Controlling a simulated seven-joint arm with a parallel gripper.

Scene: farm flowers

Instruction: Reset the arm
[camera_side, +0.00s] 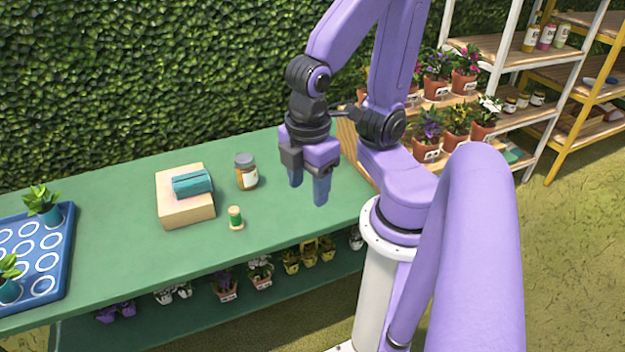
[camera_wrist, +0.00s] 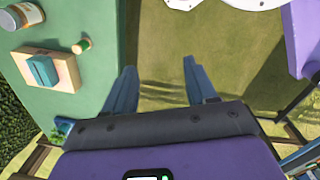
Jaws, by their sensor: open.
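My gripper (camera_side: 308,192) is open and empty, raised above the right end of the green table (camera_side: 110,198) in the side view. Its two fingers point down and stand apart. In the wrist view my gripper (camera_wrist: 163,95) shows both blue-purple fingers spread, with only the floor between them. The arm is bent, with the gripper to the left of its white base column.
A wooden block (camera_side: 186,215) bears a teal object (camera_side: 192,182). Nearby stand a jar (camera_side: 246,172) and a green spool (camera_side: 236,218). A blue tray (camera_side: 62,262) with potted plants is at the left. Shelves (camera_side: 490,90) stand behind at the right.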

